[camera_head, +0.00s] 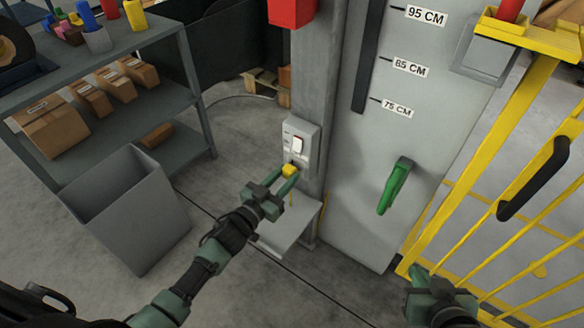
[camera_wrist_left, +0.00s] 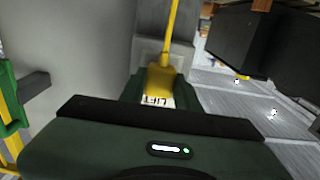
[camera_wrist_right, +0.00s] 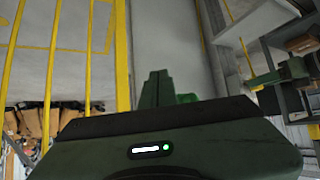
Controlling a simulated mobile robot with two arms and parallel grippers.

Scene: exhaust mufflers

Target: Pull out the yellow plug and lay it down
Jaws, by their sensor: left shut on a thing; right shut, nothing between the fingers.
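The yellow plug (camera_head: 290,171) is between the fingertips of my left gripper (camera_head: 288,174), just at the lower front of the grey socket box (camera_head: 300,143) on the post. I cannot tell whether it is still seated in the box. In the left wrist view the plug (camera_wrist_left: 160,80) shows with a yellow cable running from it, beside a white label that reads LIFT upside down. My right gripper (camera_head: 419,274) is shut and empty, low near the yellow gate. Its closed fingers (camera_wrist_right: 156,90) show in the right wrist view.
A small grey ledge (camera_head: 285,233) sits below the socket box. A grey bin (camera_head: 130,215) and a shelf rack (camera_head: 150,100) with cartons stand to the left. A green handle (camera_head: 394,187) is on the grey panel. The yellow gate (camera_head: 480,150) stands at the right.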

